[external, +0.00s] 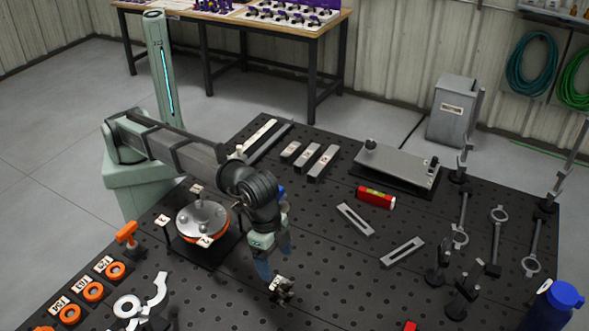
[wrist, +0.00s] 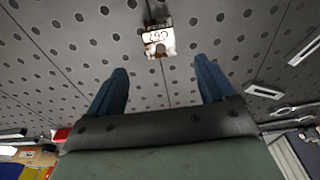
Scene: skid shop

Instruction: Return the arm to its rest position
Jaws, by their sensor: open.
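My gripper (external: 275,262) hangs from the arm above the dark perforated table (external: 330,255), near the middle of its front part. In the wrist view its two blue fingers (wrist: 160,88) stand wide apart with nothing between them. A small metal piece with a white label (wrist: 158,38) lies on the table beyond the fingertips. The same piece (external: 281,290) shows just below the fingers in the external view. The gripper appears apart from it, though the exact gap is hard to tell.
Left of the gripper stands a round metal fixture with an orange rim (external: 203,220). Orange rings (external: 93,291) lie at the left edge. A red level (external: 376,198), slotted bars (external: 355,219) and upright clamps (external: 463,296) stand or lie to the right. A blue bottle (external: 553,306) is at the right corner.

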